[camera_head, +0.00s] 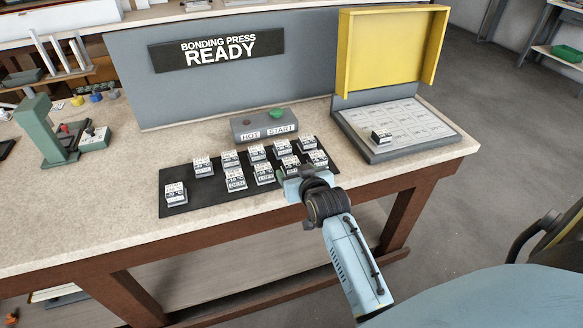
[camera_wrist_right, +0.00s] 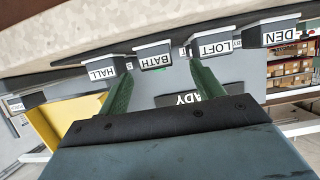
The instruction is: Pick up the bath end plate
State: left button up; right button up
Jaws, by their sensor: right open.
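The bath end plate is a small pale block with a dark base, labelled BATH in the right wrist view (camera_wrist_right: 153,62), where its label is upside down. In the head view it stands in the front row on the black mat (camera_head: 215,205), partly behind my right gripper (camera_head: 297,180). In the right wrist view, my right gripper's green fingers (camera_wrist_right: 160,75) are spread open, with the BATH plate between their tips and nothing gripped. I cannot tell whether the fingers touch it. My left gripper is not in view.
The HALL plate (camera_wrist_right: 104,72) and LOFT plate (camera_wrist_right: 213,49) flank it closely; DEN (camera_wrist_right: 278,36) is farther along. A HOT/START box (camera_head: 264,127) stands behind the mat. The press (camera_head: 395,45) has its yellow cover raised and a plate (camera_head: 381,136) on its bed.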

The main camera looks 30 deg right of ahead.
aim_at(294, 168)
jog(key=shift+d+b+x, duration=0.15)
jog(key=shift+b+x, duration=0.05)
jog(key=shift+x, duration=1)
jog(key=shift+d+b+x, duration=0.1)
jog(key=shift+b+x, duration=0.1)
jog(key=shift+x, duration=1)
jog(key=shift+s, duration=0.1)
jog(key=shift+c, duration=0.3)
jog(key=c, duration=1)
